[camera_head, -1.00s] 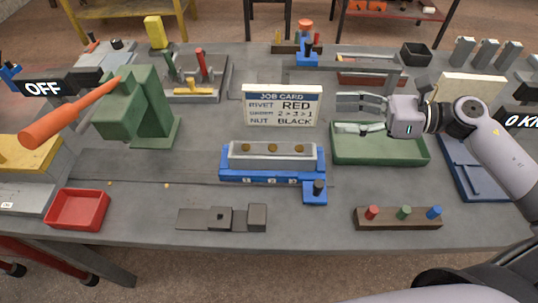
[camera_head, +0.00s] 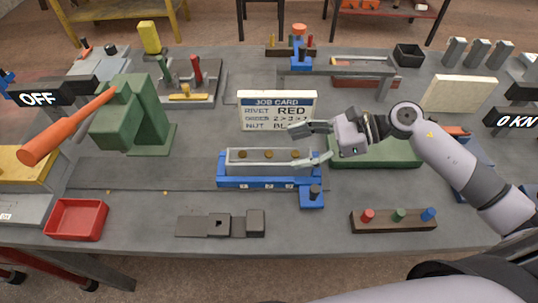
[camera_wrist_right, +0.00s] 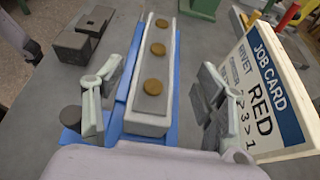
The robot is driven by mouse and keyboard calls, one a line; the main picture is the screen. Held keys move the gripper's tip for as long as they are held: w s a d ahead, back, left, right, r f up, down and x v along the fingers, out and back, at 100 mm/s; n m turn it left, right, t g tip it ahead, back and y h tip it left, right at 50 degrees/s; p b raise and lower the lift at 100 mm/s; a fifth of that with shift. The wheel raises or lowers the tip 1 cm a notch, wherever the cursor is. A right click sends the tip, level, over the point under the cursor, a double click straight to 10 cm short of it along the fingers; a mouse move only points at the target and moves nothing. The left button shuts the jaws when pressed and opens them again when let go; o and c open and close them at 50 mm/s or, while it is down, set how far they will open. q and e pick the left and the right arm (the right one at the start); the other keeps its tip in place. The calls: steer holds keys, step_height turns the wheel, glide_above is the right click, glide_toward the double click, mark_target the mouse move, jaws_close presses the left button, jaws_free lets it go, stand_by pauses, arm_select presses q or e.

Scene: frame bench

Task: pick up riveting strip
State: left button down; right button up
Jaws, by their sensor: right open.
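The riveting strip is a pale grey bar (camera_head: 256,160) with three brown round spots along it. It sits in a blue fixture (camera_head: 232,183) at the middle of the bench. My right gripper (camera_head: 297,147) is open and empty, with its fingers over the right part of the fixture. In the right wrist view, the strip (camera_wrist_right: 151,104) runs away from me between the spread fingers (camera_wrist_right: 150,108), with a gap on each side. The right finger is close to the job card (camera_wrist_right: 262,100). My left gripper is not in view.
The job card (camera_head: 277,97) stands behind the fixture, partly hidden by my right gripper. A green tray (camera_head: 385,160) lies to the right, and a green press (camera_head: 150,115) stands at left. A peg block (camera_head: 393,221) is at front right. Bench surface left of the fixture is mostly clear.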

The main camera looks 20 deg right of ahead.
mark_target(275, 154)
steer(key=shift+w+a+f, duration=0.15)
steer(key=shift+a, duration=0.4)
steer(key=shift+a+f+p, duration=0.1)
steer(key=shift+a+p, duration=0.3)
steer(key=shift+p, duration=0.1)
steer(key=p+x, duration=0.2)
steer(key=x, duration=0.1)
steer(key=shift+a+f, duration=0.2)
steer(key=shift+w+a+f, duration=0.1)
steer(key=shift+a+f, duration=0.2)
steer(key=shift+a, duration=0.05)
jaws_close()
